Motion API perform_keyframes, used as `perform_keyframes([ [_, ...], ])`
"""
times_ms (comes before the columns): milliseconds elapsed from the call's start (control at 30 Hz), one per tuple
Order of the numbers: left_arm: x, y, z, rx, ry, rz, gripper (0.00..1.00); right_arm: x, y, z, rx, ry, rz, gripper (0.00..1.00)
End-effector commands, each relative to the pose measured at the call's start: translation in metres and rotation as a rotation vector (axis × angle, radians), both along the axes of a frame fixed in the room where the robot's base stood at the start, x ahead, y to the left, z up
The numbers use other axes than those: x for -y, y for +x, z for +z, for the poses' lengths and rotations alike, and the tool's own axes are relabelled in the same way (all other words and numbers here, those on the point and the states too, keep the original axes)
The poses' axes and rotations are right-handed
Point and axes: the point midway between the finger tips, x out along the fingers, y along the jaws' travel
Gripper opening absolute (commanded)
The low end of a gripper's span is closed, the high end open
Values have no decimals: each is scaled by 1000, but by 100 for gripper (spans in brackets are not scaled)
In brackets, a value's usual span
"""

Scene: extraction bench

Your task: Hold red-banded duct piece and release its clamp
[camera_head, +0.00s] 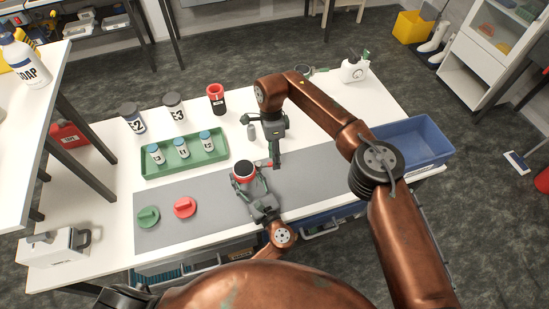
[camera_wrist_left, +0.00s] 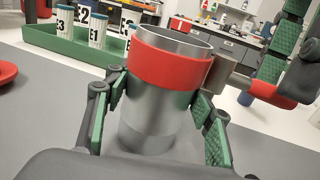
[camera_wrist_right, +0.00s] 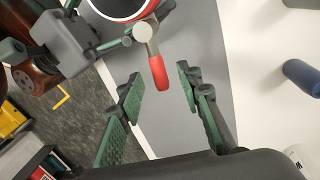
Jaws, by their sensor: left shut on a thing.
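The duct piece (camera_head: 243,181), a metal cylinder with a red band (camera_wrist_left: 170,62), stands upright on the grey mat. My left gripper (camera_head: 253,190) is shut around its sides, with green pads on both sides in the left wrist view. Its clamp has a metal block (camera_wrist_right: 144,31) and a red-tipped lever (camera_wrist_right: 158,73) sticking out to the right of the band; the lever also shows in the left wrist view (camera_wrist_left: 268,94). My right gripper (camera_wrist_right: 157,82) is open. The lever tip lies in line with the gap between its fingertips; I cannot tell whether they touch it.
A green tray (camera_head: 190,168) with several small labelled jars lies behind the mat (camera_head: 160,236). Green and red caps (camera_head: 148,217) (camera_head: 185,207) lie on the mat's left. Larger jars stand at the back. A blue bin (camera_head: 425,132) sits at the right.

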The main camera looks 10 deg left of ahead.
Motion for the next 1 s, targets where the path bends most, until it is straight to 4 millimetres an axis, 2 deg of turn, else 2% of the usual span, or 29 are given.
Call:
perform_keyframes([
  [300, 0, 0, -1, -2, -1, -1, 19, -6, 12, 64, 5, 1, -2, 33],
  [500, 0, 0, -1, -2, -1, -1, 19, -9, 17, 95, 2, 0, -3, 33],
  [700, 0, 0, -1, -1, -1, -1, 19, -10, 19, 107, 1, 0, -1, 33],
  [1000, 0, 0, -1, -1, -1, -1, 19, -9, 20, 108, 1, 0, 0, 33],
])
